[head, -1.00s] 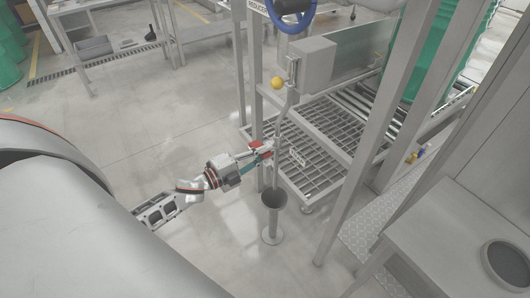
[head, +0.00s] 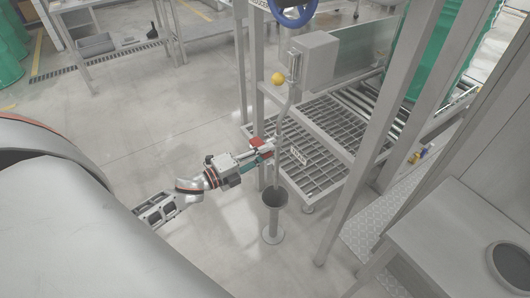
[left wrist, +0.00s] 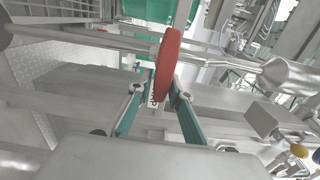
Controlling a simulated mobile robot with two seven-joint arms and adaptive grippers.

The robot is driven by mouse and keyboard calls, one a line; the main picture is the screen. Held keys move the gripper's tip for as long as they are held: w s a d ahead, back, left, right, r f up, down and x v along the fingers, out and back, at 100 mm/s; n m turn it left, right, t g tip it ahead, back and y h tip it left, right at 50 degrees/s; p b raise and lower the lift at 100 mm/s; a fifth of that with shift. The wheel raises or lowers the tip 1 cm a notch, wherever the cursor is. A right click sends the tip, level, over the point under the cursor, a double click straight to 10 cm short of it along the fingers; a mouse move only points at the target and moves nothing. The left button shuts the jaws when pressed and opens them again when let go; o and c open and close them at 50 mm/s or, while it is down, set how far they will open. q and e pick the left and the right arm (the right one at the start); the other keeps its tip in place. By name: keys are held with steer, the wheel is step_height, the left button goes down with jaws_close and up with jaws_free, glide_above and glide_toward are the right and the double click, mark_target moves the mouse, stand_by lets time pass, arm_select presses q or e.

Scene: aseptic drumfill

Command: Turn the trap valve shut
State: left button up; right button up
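The trap valve's red handle (head: 257,142) is on the thin vertical pipe beside the grated frame. In the left wrist view the red handle (left wrist: 168,62) stands upright just ahead of and between my fingers, closer to the right one. My left gripper (head: 266,149) is at the handle. Its green-sided fingers (left wrist: 157,92) are apart, with a visible gap left of the handle. I cannot tell whether the right finger touches it. A small white tag (head: 298,155) hangs beside the valve. The valve body is mostly hidden by the gripper. My right gripper is not in view.
An open funnel on a stand (head: 274,200) is just below the valve. A yellow knob (head: 278,78) and a blue handwheel (head: 291,10) are above it. A steel post (head: 375,130) rises to the right. The floor to the left is clear.

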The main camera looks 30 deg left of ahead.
arm_select(q)
steer(key=shift+o, duration=0.3)
steer(key=v, duration=1.2)
steer(key=shift+d, duration=0.1)
